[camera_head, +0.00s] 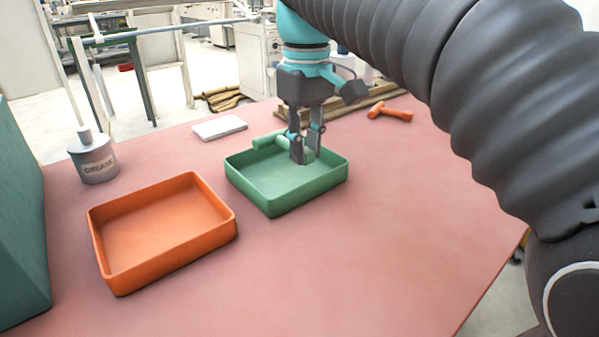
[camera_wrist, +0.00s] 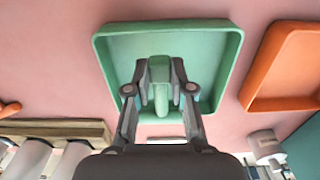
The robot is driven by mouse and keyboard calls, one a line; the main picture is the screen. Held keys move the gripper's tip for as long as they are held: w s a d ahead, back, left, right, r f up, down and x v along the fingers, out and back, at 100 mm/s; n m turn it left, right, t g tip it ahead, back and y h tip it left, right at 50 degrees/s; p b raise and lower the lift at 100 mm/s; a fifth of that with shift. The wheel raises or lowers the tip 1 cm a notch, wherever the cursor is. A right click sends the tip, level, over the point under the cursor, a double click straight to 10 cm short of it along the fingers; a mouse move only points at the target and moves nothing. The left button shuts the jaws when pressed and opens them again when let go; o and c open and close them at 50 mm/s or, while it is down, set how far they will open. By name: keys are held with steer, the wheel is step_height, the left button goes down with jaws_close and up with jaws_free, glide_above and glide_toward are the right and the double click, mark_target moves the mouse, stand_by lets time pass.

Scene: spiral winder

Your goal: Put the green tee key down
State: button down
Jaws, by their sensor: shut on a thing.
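The green tee key (camera_head: 268,140) is held at the green tray, near its far side; one bar of it shows left of the fingers, close to the tray's rim. My gripper (camera_head: 306,152) points down into the green tray (camera_head: 275,202) and is shut on the key. In the wrist view, the key (camera_wrist: 161,98) shows between the two fingertips (camera_wrist: 160,85), over the tray floor (camera_wrist: 120,55). The fingers hide part of the key in the head view. I cannot tell whether the key touches the tray floor.
An orange tray (camera_head: 165,240), empty, stands to the left. An orange tee key (camera_head: 390,111) lies at the back right. The table's front right is clear.

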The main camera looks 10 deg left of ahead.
steer(key=shift+s+a+f, duration=0.3)
steer(key=shift+a+f, duration=0.1)
steer(key=shift+f+b, duration=0.35)
steer(key=shift+f, duration=1.55)
steer(key=c, duration=1)
jaws_free()
steer(key=shift+f, duration=0.15)
step_height(320, 180, up, 12)
steer(key=shift+r+p, duration=0.15)
steer(key=shift+p, duration=1.05)
